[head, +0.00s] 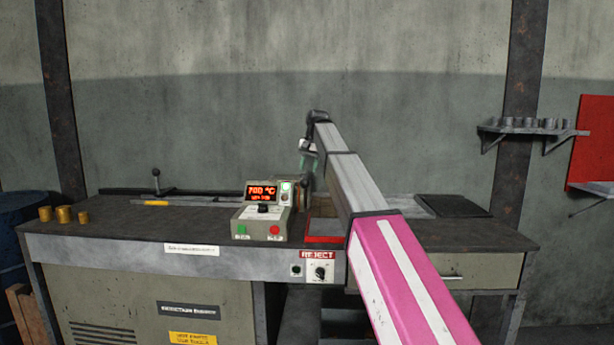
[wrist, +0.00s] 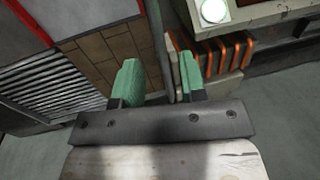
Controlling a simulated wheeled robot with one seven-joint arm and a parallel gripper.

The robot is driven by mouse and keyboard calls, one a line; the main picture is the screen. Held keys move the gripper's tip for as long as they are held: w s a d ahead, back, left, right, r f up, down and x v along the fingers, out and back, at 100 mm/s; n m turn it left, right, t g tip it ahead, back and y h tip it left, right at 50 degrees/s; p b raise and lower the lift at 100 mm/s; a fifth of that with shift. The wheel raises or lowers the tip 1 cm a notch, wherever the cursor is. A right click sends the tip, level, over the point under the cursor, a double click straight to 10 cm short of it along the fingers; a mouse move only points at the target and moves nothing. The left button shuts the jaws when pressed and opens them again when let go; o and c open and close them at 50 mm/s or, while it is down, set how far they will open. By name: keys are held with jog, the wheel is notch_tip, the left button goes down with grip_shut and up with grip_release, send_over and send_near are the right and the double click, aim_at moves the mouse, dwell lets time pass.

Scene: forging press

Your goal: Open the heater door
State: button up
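The heater's copper-orange coil (wrist: 222,52) sits in pale blocks at the upper right of the wrist view. A narrow grey upright plate (wrist: 158,40), seen nearly edge-on to the left of the coil, may be the heater door; its handle cannot be made out. My gripper (wrist: 159,64) has its two green fingers spread apart, one on each side of the plate's line, with a gap visible between them. Contact with the plate cannot be told. In the head view my gripper (head: 308,162) hangs small and partly hidden by my arm, just above and behind the control box.
The control box (head: 262,212) reads 700 °C and has green and red buttons. Brass cylinders (head: 64,214) stand at the bench's left end. A red-edged tray (head: 324,238) lies right of the box. A wall shelf (head: 532,130) is at right.

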aim_at(306, 178)
jog(key=shift+a+f, duration=0.2)
jog(key=shift+f, duration=0.7)
jog(key=shift+a+f, duration=0.15)
jog(key=shift+f, duration=0.75)
grip_shut()
jog(key=shift+w+r+g, duration=0.3)
jog(key=shift+w+r, duration=0.05)
jog(key=shift+r, duration=0.25)
jog(key=shift+w+r+g, duration=0.3)
jog(key=shift+r, duration=0.7)
grip_release()
